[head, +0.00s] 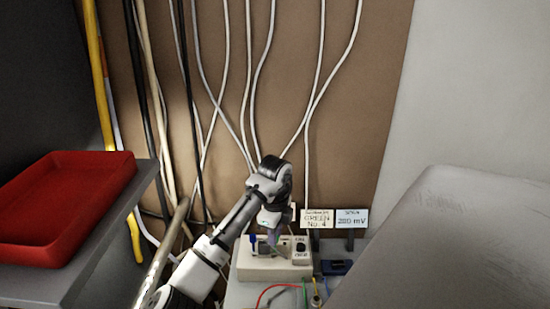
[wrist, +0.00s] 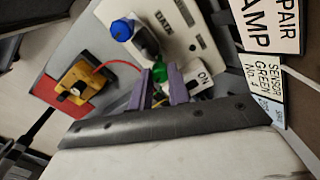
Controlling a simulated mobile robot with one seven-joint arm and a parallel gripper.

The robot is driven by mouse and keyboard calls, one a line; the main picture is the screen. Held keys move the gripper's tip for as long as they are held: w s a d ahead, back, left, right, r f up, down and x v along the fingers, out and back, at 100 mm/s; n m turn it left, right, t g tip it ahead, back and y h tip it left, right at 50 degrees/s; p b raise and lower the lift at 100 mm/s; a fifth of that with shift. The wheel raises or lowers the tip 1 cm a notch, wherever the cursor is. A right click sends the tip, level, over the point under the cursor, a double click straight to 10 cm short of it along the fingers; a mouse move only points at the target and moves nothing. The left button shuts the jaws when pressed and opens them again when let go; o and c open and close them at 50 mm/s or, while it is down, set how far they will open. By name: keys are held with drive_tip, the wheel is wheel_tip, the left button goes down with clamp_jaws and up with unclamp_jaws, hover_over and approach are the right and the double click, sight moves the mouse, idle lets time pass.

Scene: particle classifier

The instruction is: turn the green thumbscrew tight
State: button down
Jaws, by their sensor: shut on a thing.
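The green thumbscrew (wrist: 159,71) shows in the wrist view between the purple fingertips of my gripper (wrist: 161,82). The gripper is shut on it, with a finger on each side. The thumbscrew stands at a cream instrument box (wrist: 192,39) with printed lettering and a rocker switch marked ON. In the head view my gripper (head: 272,238) reaches down to the same box (head: 262,272), and the thumbscrew is hidden there. A blue-topped dark knob or tool (wrist: 122,29) stands close beside the thumbscrew.
Signs reading GREEN No. 4 (head: 317,218) and 280 mV (head: 352,217) stand behind the box. A yellow device (wrist: 88,80) with a red wire lies nearby. A red tray (head: 68,200) is at left; a large grey surface (head: 450,245) fills the right. Cables hang behind.

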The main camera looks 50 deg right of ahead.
drive_tip(key=shift+m, duration=0.9)
drive_tip(key=c, duration=1.3)
unclamp_jaws()
wheel_tip(320, 180, up, 14)
drive_tip(key=b, duration=0.1)
drive_tip(key=shift+f, duration=0.1)
